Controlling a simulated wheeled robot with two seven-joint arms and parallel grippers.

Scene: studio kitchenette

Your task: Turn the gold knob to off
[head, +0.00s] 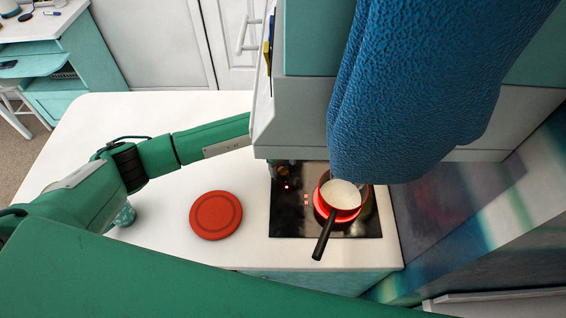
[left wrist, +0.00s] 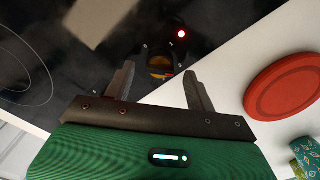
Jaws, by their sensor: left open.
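The gold knob (left wrist: 159,66) sits on the black cooktop (left wrist: 85,45), dark amber in shadow, with a lit red dot (left wrist: 181,34) beyond it. My left gripper (left wrist: 159,72) is open, its two fingers on either side of the knob with gaps visible; whether either touches it I cannot tell. In the head view the cooktop (head: 285,222) lies on the white counter, and its knob corner is dark and partly under the white cabinet. My left arm (head: 190,145) reaches behind that cabinet, which hides most of the gripper. My right gripper is not in view.
A red saucepan (head: 341,193) with pale contents stands on a glowing burner, its black handle (head: 323,235) pointing forward. A red disc (head: 216,215) lies on the counter.

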